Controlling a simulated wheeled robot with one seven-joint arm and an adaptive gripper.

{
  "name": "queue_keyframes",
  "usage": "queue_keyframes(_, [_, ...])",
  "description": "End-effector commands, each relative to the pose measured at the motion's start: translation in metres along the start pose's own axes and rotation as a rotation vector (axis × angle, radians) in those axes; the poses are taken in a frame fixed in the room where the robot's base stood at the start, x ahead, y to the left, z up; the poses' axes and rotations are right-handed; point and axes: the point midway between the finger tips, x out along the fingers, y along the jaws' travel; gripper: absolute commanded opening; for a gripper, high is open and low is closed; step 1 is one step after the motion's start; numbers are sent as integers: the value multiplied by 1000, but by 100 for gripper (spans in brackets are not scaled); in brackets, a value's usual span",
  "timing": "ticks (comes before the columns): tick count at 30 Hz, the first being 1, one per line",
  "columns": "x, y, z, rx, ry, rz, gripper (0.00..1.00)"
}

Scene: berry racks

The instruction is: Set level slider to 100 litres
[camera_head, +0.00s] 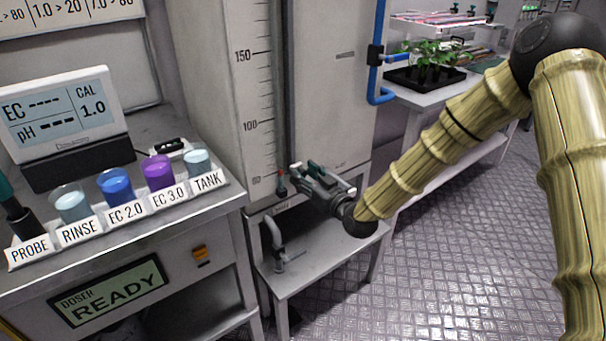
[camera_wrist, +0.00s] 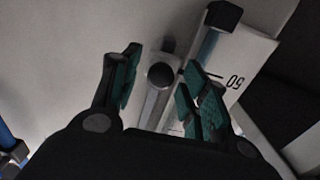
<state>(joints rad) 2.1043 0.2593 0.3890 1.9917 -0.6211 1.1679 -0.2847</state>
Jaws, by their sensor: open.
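The level slider (camera_head: 282,184) is a small dark piece with a red tip. It sits low on the tank's vertical scale (camera_head: 260,145), near the 50 mark and well below the 100 mark. My gripper (camera_head: 296,178) is at the tank front, beside the slider. In the wrist view my gripper (camera_wrist: 158,90) is open, with teal pads on either side of the knob. Contact with the knob cannot be told. The 50 label (camera_wrist: 235,82) shows at right.
A low grey bench (camera_head: 330,262) with a pipe (camera_head: 279,250) stands below my gripper. At left is a counter with a meter (camera_head: 65,115) and several cups. A blue pipe (camera_head: 377,60) runs down the tank's right side. A plant tray (camera_head: 425,78) stands behind.

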Motion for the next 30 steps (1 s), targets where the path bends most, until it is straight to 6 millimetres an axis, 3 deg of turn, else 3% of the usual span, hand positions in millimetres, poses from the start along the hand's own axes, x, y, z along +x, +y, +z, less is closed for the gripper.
queue_keyframes(14, [11, 0, 0, 1, -1, 0, 45])
queue_keyframes(21, [11, 0, 0, 1, 0, 1, 1])
queue_keyframes(26, [11, 1, -2, 0, 0, 2, 0])
queue_keyframes(30, [11, 2, -19, -1, 3, 3, 0])
